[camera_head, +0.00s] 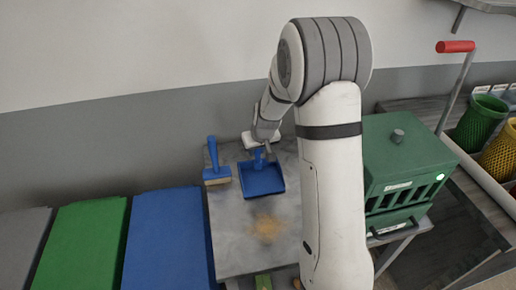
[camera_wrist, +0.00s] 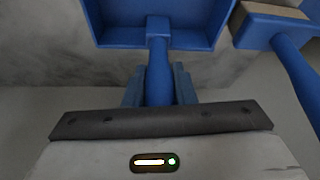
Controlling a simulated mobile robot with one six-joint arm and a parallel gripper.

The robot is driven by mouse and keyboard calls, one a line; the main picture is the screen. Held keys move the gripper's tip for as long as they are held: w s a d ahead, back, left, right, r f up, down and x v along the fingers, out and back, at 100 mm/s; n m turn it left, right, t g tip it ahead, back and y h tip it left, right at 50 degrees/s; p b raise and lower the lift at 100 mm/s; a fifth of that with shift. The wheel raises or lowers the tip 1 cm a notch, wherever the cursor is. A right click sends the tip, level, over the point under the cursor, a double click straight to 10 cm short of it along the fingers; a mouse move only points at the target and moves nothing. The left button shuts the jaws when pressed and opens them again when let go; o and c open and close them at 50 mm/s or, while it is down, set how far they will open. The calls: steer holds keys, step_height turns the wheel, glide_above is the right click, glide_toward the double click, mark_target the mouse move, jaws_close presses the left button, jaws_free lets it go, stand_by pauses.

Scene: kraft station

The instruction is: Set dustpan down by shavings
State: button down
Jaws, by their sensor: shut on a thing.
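The blue dustpan (camera_head: 262,180) is at the back of the grey table in the head view, behind the shavings. In the wrist view its pan (camera_wrist: 112,36) is at the top, with its handle running down between the fingers. My gripper (camera_head: 264,150) is shut on the handle, and its fingers also show in the wrist view (camera_wrist: 158,84). The tan shavings (camera_head: 267,228) lie in a loose patch on the table, in front of the dustpan and apart from it. I cannot tell whether the pan touches the tabletop.
A blue brush (camera_head: 217,175) stands left of the dustpan; it shows in the wrist view (camera_wrist: 285,45) too. A green box machine (camera_head: 402,165) is on the right. Blue (camera_head: 165,240) and green (camera_head: 82,245) panels lie left. The table (camera_head: 232,250) is bare around the shavings.

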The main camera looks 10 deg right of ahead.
steer(key=shift+f+b, duration=0.25)
steer(key=shift+b, duration=0.2)
stand_by(0.4)
steer(key=c, duration=1.1)
jaws_free()
steer(key=shift+v, duration=4)
steer(key=shift+m+g+h, duration=0.3)
steer(key=shift+m+g, duration=0.6)
steer(key=s+r, duration=0.2)
steer(key=s, duration=0.7)
steer(key=s+r, duration=0.3)
steer(key=s, duration=0.6)
steer(key=s+r, duration=0.2)
steer(key=s, duration=0.7)
steer(key=shift+s+r, duration=0.35)
steer(key=shift+s, duration=0.05)
